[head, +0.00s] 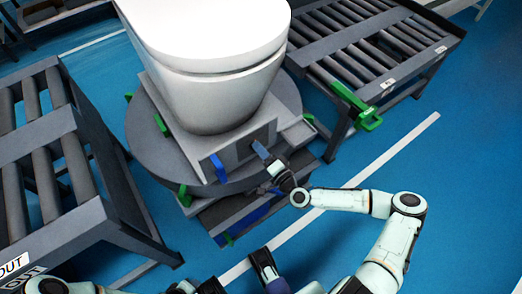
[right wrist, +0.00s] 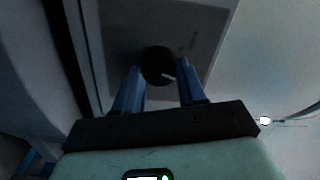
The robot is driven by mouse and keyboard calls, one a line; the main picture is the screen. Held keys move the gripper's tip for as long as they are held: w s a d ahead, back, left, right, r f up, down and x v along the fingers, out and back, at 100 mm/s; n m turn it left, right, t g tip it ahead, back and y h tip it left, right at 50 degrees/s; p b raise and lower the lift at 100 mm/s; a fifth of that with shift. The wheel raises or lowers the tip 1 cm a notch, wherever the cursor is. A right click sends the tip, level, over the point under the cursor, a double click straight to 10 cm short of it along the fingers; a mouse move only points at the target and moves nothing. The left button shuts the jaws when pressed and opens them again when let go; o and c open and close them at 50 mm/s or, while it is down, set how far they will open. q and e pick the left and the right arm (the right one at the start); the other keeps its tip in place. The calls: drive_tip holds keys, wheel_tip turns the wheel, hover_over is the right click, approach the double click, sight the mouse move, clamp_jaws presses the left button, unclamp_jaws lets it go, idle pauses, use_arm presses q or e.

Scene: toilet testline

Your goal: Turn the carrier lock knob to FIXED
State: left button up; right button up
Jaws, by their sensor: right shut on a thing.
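The carrier lock knob (right wrist: 158,64) is a round black knob with a white mark that points toward the lower right in the right wrist view. It sits on a dark grey panel (right wrist: 190,30); a small marking there is too blurred to read. My right gripper (right wrist: 161,76) is shut on the knob, one blue finger on each side. In the head view my right gripper (head: 262,152) is at the front panel of the carrier (head: 228,160) and hides the knob. My left gripper (head: 243,282) is low at the bottom edge, apart from the carrier, with its fingers spread and nothing seen between them.
A white toilet (head: 212,90) stands on the carrier, on a round grey turntable (head: 147,140). Roller conveyors flank it on the left (head: 75,165) and right (head: 345,45). A green bracket (head: 357,107) sticks out from the right conveyor. Blue floor is clear at right.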

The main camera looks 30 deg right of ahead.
drive_tip(key=shift+f+m, duration=0.1)
drive_tip(key=shift+m, duration=2.3)
drive_tip(key=o, duration=1.1)
drive_tip(key=shift+c, duration=0.2)
drive_tip(key=s+d, duration=0.1)
drive_tip(key=s, duration=1.2)
drive_tip(key=shift+s+f, duration=0.2)
drive_tip(key=shift+f, duration=0.1)
